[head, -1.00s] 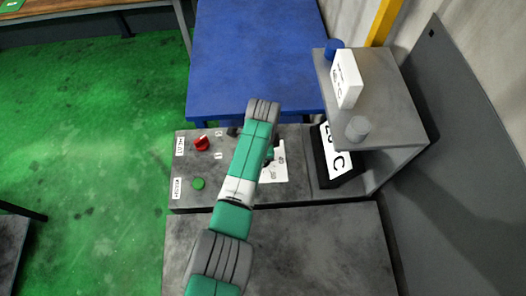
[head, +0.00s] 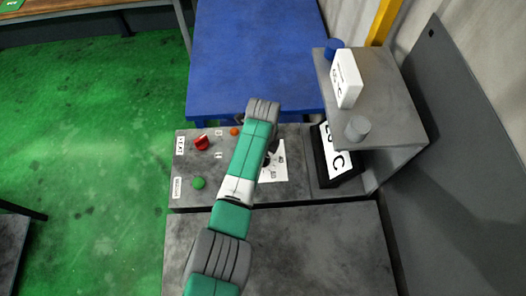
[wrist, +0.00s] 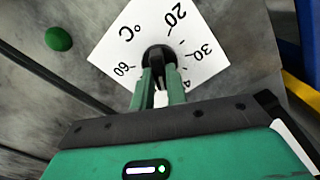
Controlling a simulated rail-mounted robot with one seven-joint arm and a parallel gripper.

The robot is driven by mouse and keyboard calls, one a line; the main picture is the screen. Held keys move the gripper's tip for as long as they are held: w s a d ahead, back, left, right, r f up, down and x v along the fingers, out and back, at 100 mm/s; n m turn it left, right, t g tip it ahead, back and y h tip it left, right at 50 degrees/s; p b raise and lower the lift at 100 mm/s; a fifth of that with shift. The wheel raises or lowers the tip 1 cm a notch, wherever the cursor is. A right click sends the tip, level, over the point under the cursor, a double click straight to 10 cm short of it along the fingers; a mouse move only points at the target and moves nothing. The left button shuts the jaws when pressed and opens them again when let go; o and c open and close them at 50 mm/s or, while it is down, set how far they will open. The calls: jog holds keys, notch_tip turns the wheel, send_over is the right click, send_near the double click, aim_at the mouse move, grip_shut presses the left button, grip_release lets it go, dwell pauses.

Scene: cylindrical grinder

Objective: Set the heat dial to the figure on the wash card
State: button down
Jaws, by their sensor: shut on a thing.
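The heat dial has a black knob (wrist: 158,55) on a white face (wrist: 120,50) marked 20, 30, 60 and °C, with another figure partly covered by my gripper. My gripper (wrist: 160,80) is shut on the knob. Which figure the knob points at cannot be told. In the head view the dial face (head: 278,165) shows right of my arm, which hides the knob. A white card block (head: 348,80) stands on the grey shelf; its print is too small to read surely.
The shelf (head: 390,100) overhangs the sign at right and bears a blue and a grey cylinder. A blue table (head: 255,50) lies behind.

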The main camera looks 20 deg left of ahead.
jog(key=shift+r, duration=0.1)
dwell(0.3)
jog(key=c, duration=1.4)
grip_release()
notch_tip(320, 180, up, 8)
jog(key=shift+f+p, duration=0.15)
jog(key=shift+p, duration=0.5)
